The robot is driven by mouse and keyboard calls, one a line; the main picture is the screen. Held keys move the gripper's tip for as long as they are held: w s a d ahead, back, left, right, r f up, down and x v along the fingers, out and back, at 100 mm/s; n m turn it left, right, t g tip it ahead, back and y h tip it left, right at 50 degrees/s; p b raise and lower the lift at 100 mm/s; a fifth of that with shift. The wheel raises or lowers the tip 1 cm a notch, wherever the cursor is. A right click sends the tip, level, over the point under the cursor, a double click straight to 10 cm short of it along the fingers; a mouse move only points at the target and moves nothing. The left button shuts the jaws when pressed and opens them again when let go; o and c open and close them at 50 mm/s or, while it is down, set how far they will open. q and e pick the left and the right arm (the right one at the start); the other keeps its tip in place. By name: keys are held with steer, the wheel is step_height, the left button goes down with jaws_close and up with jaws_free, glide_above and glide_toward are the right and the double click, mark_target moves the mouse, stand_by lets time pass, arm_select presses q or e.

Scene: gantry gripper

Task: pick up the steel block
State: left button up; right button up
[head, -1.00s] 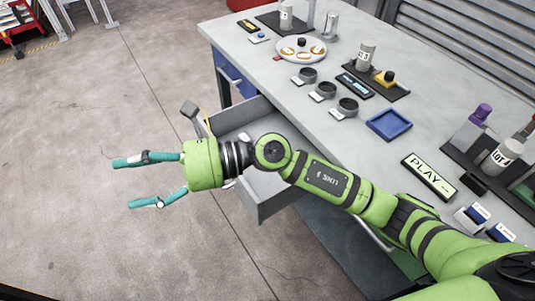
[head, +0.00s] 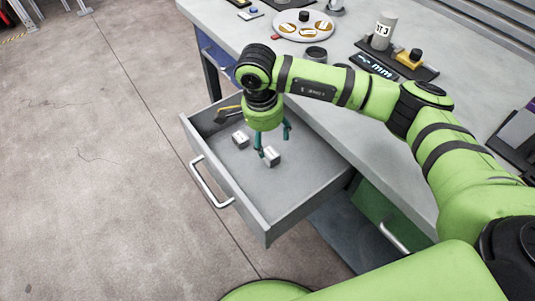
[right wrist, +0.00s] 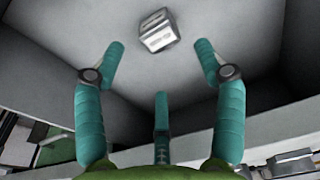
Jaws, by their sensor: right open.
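Two small grey metallic blocks lie in the open drawer (head: 268,190): one block (head: 240,139) further left, and another block (head: 272,158) by the fingertips of my right gripper (head: 273,142). I cannot tell from their look which is the steel one. My right gripper points down into the drawer, open and empty. In the right wrist view one shiny block (right wrist: 157,32) lies just beyond and between the spread teal fingers of the right gripper (right wrist: 159,47). Whether a finger touches it is unclear. My left gripper is not in view.
The drawer walls stand around the blocks, with a handle (head: 210,185) on the outer face.

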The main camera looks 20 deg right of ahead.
mark_target(270, 153)
steer(key=f, duration=0.6)
steer(key=shift+w+d+f+p, duration=0.15)
steer(key=shift+d+f+p, duration=0.05)
steer(key=shift+d+p, duration=0.2)
steer(key=shift+f, duration=0.2)
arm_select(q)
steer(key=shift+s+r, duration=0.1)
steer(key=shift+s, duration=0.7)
arm_select(e)
jaws_close()
